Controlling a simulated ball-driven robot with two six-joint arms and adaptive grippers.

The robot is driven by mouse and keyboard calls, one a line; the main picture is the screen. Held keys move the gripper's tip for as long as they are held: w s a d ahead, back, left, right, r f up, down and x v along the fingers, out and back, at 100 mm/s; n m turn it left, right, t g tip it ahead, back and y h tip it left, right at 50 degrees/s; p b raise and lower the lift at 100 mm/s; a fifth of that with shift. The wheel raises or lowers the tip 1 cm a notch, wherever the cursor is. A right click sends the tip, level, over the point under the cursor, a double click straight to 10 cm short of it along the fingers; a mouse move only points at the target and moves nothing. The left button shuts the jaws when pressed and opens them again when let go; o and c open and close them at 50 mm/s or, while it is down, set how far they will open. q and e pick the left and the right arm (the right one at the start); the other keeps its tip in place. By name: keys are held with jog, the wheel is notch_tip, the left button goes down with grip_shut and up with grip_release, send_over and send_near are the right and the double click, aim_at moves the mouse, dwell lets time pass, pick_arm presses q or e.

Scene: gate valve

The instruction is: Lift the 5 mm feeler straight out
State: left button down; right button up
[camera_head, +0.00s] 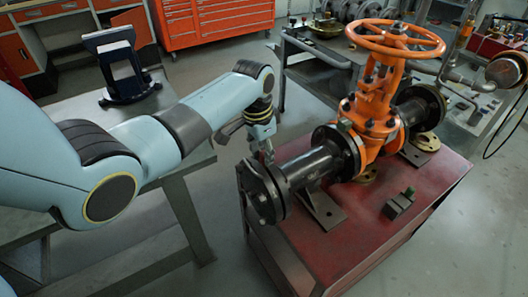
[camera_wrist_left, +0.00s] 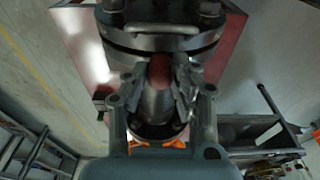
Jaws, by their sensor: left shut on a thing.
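My left gripper (camera_head: 267,152) points down at the end flange (camera_head: 263,192) of the black pipe on the valve. In the left wrist view, its fingers (camera_wrist_left: 159,85) are closed around a small reddish, rounded piece (camera_wrist_left: 160,68), which I take to be the top of the 5 mm feeler. The fingers and flange hide the rest of it, so I cannot tell how deep it sits. The flange rim (camera_wrist_left: 160,45) shows just beyond the fingers. My right gripper is not in view.
The orange gate valve (camera_head: 375,115) with its handwheel (camera_head: 395,38) stands on a red cart (camera_head: 345,235). A small dark block (camera_head: 398,204) lies on the cart's front. A grey bench (camera_head: 75,108) with a dark stand (camera_head: 124,72) is at left. Floor is clear between them.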

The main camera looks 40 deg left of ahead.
pick_arm(q)
jog(key=shift+r+p, duration=2.3)
jog(key=shift+r, duration=0.85)
